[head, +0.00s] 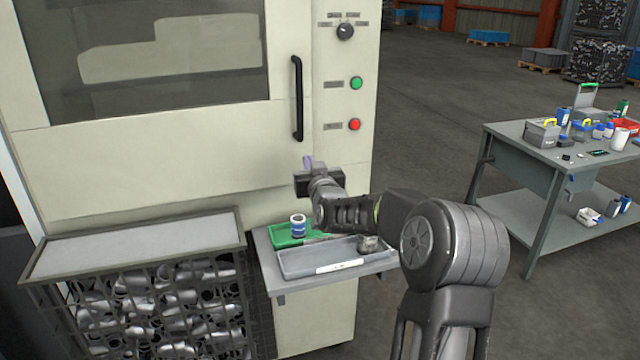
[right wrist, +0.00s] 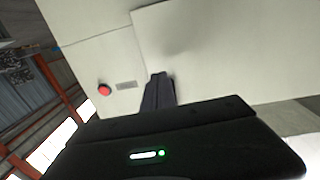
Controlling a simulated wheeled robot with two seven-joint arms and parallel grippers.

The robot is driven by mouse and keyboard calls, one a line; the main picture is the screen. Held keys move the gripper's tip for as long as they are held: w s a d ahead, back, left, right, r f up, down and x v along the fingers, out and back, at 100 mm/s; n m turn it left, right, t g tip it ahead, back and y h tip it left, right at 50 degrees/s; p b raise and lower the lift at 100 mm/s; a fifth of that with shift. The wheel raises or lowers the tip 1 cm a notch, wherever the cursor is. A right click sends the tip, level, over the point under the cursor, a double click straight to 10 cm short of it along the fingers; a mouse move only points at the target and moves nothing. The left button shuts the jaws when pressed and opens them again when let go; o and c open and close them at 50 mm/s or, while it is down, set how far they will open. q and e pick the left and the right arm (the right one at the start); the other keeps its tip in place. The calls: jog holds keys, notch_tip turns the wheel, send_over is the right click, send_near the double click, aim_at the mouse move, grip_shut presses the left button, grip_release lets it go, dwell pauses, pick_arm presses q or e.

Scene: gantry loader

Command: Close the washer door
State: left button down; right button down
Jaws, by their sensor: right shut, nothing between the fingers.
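The washer door (head: 190,150) is the cream panel with a dark window on the front of the machine. Its black upright handle (head: 297,98) is on its right side. The door looks flush or almost flush with the frame; I cannot tell whether a small gap remains. My right gripper (head: 308,163) is shut and empty, below the handle in front of the lower right of the door. In the right wrist view its dark fingers (right wrist: 158,90) point at the pale front, close to the door's edge (right wrist: 220,50). My left gripper is out of view.
A red button (head: 354,124), a green button (head: 356,83) and a knob (head: 345,31) sit right of the handle. A shelf with a grey tray (head: 300,262) and green tray (head: 283,240) is below my gripper. A wire crate of metal parts (head: 150,300) stands left; a workbench (head: 510,133) stands right.

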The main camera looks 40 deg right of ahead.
jog(key=b+v, duration=0.1)
jog(key=v, duration=0.6)
jog(key=shift+s+d, duration=0.2)
jog(key=shift+d, duration=0.05)
jog(key=shift+f, duration=0.1)
